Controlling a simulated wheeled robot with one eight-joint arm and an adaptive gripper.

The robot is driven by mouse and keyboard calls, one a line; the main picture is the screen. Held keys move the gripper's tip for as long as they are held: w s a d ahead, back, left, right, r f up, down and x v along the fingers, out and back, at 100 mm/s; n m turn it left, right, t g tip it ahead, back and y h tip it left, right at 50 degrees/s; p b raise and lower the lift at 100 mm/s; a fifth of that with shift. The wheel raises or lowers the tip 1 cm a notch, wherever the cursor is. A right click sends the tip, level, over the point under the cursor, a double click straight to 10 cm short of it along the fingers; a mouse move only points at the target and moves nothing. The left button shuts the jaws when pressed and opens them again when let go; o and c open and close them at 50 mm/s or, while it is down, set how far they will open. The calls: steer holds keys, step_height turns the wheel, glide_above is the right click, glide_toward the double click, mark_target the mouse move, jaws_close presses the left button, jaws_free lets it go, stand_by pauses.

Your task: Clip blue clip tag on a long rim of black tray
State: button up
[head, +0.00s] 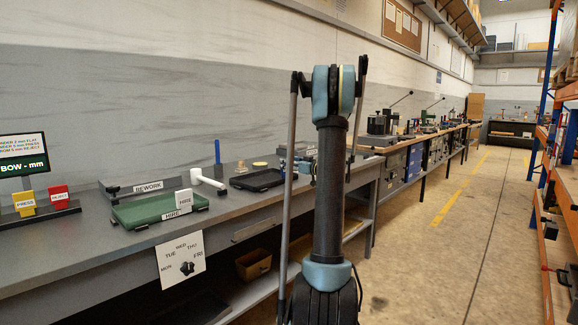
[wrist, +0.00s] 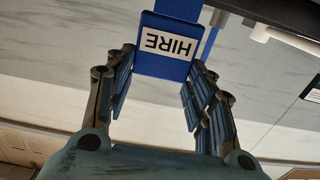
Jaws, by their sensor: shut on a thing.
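The blue clip tag (wrist: 163,58) bears a white HIRE label, upside down in the wrist view. My gripper (wrist: 160,66) is shut on it, with a finger at each side. In the head view my arm stands in front, and I cannot make out the gripper or the tag there. The black tray (head: 257,188) lies flat on the grey bench, left of my arm in the head view. It looks empty, and the tag's distance from it cannot be told.
A green tray (head: 150,210) with a white HIRE tag (head: 184,200) lies nearer on the bench (head: 100,255). Yellow (head: 25,203) and red (head: 59,197) tags stand at left. The aisle floor is clear.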

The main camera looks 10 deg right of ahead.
steer(key=shift+f, duration=1.05)
steer(key=o, duration=1)
steer(key=shift+c, duration=0.2)
steer(key=v, duration=1.2)
steer(key=shift+a+f, duration=0.1)
